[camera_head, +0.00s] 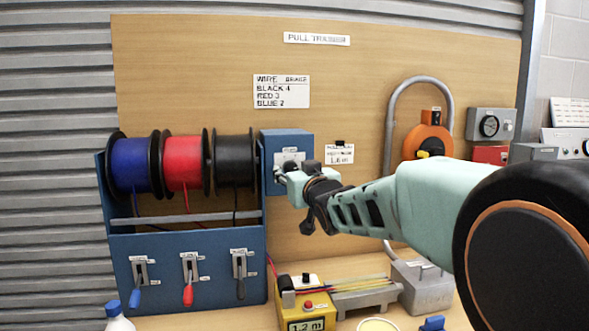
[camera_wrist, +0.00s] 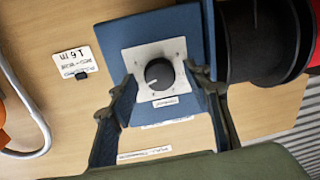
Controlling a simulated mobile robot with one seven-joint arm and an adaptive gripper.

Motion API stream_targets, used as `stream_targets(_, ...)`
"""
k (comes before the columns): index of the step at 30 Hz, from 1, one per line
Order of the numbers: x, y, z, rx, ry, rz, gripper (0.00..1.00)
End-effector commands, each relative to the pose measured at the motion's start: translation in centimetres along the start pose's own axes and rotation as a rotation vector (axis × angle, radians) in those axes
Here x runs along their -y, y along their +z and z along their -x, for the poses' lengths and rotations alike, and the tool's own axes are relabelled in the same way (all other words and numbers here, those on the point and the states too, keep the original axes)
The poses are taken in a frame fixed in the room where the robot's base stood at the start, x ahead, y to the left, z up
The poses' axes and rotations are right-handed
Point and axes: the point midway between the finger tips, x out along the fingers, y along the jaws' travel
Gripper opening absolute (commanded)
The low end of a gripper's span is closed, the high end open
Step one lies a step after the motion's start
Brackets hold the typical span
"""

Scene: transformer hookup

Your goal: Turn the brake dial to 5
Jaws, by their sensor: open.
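The brake dial (camera_wrist: 159,74) is a round black knob on a white plate (camera_wrist: 143,57), on the front of a blue box (camera_head: 287,143). In the wrist view it faces me, and a pale pointer mark on it is too small to read. In the head view my gripper and wrist mostly hide it. My gripper (camera_wrist: 160,78) is open, with one finger on each side of the knob in the wrist view. The fingertips look apart from the knob's sides, but I cannot tell their depth exactly. The label below the knob is not legible.
Blue, red and black wire spools (camera_head: 183,163) sit just left of the box, above several levers (camera_head: 188,277). A yellow length meter (camera_head: 306,312) stands below. An orange reel (camera_head: 427,141) and grey pipe are to the right. A card (camera_head: 281,91) lists wire brake numbers.

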Motion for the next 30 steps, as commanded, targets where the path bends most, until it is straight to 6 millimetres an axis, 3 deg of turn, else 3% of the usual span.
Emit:
stream_targets(7, -0.01, 0.02, 0.00, 0.000, 0.000, 0.000, 0.44)
stream_targets(18, -0.02, 0.00, 0.00, 0.000, 0.000, 0.000, 0.03)
stream_targets(30, -0.06, 0.04, 0.00, -0.007, 0.001, -0.080, 0.03)
